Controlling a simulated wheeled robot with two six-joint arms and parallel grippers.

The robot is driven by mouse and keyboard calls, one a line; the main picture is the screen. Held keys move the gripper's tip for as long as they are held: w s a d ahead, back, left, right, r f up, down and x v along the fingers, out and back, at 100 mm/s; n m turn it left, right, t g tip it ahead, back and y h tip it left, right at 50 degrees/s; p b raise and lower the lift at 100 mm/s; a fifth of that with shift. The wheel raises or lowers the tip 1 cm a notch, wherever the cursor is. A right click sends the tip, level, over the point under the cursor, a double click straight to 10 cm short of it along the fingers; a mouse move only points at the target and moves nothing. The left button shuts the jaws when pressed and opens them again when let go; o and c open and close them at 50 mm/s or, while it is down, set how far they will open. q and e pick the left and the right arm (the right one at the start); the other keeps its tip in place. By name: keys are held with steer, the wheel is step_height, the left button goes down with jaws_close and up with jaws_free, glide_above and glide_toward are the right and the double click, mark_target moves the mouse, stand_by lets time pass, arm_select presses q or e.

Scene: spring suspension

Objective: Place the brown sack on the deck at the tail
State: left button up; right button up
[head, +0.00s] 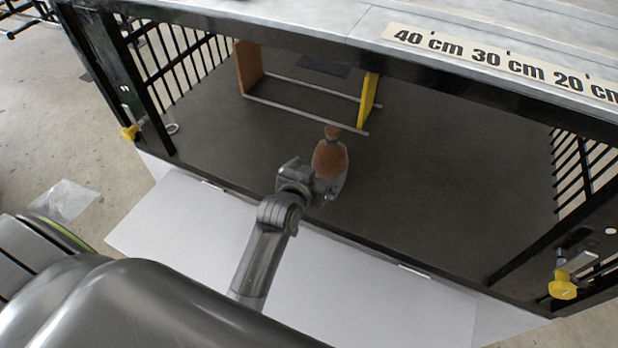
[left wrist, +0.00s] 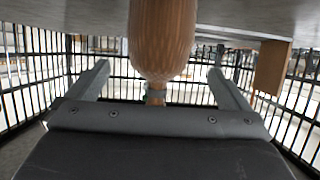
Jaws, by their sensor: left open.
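The brown sack (head: 330,160) stands upright on the dark deck (head: 440,180), near the deck's front edge and left of its middle. Its neck is tied and points up. My left gripper (head: 322,187) reaches in over the front edge and is at the sack's near side. In the left wrist view, which looks upside down, the sack (left wrist: 163,40) hangs from the top, where the deck (left wrist: 70,14) shows. The left gripper (left wrist: 158,75) is open, with a finger on each side of the sack and gaps between. My right gripper is not in view.
A frame with an orange panel (head: 249,65), a yellow panel (head: 369,98) and metal rods stands behind the sack. Black barred sides close the deck left and right. The deck's right half is clear.

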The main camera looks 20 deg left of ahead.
arm_select(q)
steer(key=shift+v, duration=2.55)
